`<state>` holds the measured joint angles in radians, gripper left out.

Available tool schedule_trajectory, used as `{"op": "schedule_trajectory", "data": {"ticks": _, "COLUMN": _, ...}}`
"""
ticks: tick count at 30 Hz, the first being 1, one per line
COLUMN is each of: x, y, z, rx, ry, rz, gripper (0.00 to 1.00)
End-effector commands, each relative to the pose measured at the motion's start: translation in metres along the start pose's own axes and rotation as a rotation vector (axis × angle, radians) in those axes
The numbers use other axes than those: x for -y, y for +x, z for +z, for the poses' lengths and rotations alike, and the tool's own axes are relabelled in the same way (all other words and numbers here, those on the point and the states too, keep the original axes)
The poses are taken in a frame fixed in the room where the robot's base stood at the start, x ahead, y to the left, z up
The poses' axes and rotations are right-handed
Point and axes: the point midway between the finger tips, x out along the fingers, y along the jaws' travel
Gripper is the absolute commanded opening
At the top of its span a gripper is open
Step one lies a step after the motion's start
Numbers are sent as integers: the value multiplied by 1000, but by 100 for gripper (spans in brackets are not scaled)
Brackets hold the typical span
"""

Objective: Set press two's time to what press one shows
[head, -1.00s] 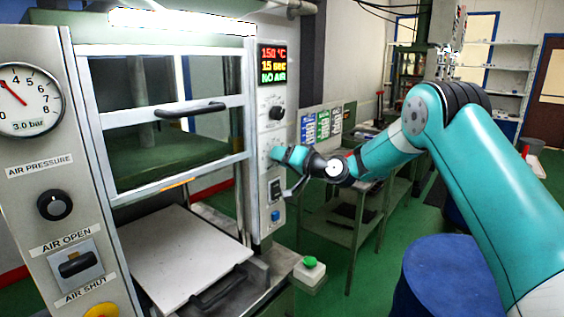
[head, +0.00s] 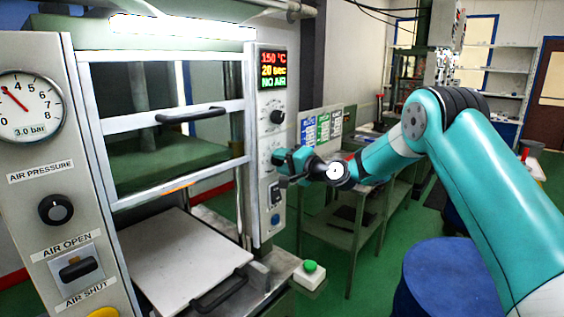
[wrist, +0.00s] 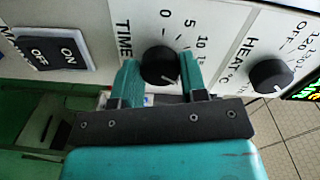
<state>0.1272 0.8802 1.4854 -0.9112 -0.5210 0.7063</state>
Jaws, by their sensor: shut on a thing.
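The time knob (wrist: 160,66) is black and round, beside a TIME label and a printed scale in the wrist view. My gripper (wrist: 160,72) is shut on it, one finger on each side. In the head view my gripper (head: 283,158) is at the control panel (head: 265,130) of the near press and hides most of the knob. The panel's display (head: 273,70) reads 150 °C, 20 sec, NO AIR. No press number shows, and I cannot read another press's time.
The heat knob (wrist: 270,76) is right of the time knob, the main on/off switch (wrist: 52,54) left. A pressure gauge (head: 28,105) reads 3.0 bar.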

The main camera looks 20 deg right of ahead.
Motion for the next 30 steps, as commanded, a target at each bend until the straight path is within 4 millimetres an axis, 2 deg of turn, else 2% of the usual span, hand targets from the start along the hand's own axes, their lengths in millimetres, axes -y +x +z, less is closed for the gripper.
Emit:
{"op": "schedule_trajectory", "data": {"ticks": 11, "x": -3, "y": -1, "z": 0, "rx": 1, "ry": 7, "rz": 6, "gripper": 16}}
{"op": "schedule_trajectory", "data": {"ticks": 12, "x": -3, "y": -1, "z": 0, "rx": 1, "ry": 7, "rz": 6, "gripper": 44}}
{"op": "schedule_trajectory", "data": {"ticks": 15, "x": -3, "y": -1, "z": 0, "rx": 1, "ry": 6, "rz": 5, "gripper": 65}}
{"op": "schedule_trajectory", "data": {"ticks": 25, "x": -2, "y": -3, "z": 1, "rx": 1, "ry": 5, "rz": 3, "gripper": 65}}
{"op": "schedule_trajectory", "data": {"ticks": 30, "x": -4, "y": -27, "z": 0, "rx": -3, "ry": 5, "rz": 3, "gripper": 65}}
